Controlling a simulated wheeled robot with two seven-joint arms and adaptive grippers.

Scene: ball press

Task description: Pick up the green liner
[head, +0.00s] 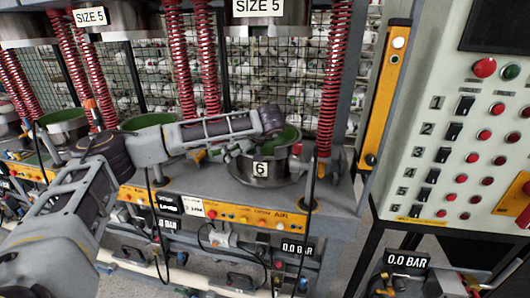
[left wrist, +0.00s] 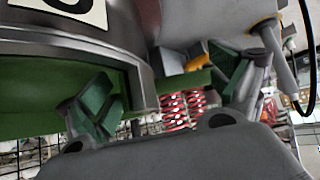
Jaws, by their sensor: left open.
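The green liner (head: 287,137) sits in the metal mould marked 6 (head: 262,170), its rim showing inside the mould. My left arm reaches in from the left, with its wrist over this mould. In the left wrist view, my left gripper (left wrist: 163,92) is open, its two green-padded fingers spread apart. A broad green surface, apparently the liner (left wrist: 35,98), lies below the metal mould (left wrist: 75,50) and behind the left finger. A green strip continues toward the right finger. I cannot tell whether either finger touches it. My right gripper is out of view.
Red springs (head: 330,95) and upper press parts (head: 270,12) stand around and above the mould. More moulds with green liners (head: 62,116) stand to the left. A control panel (head: 455,130) with switches is at right, beside a yellow post (head: 385,95).

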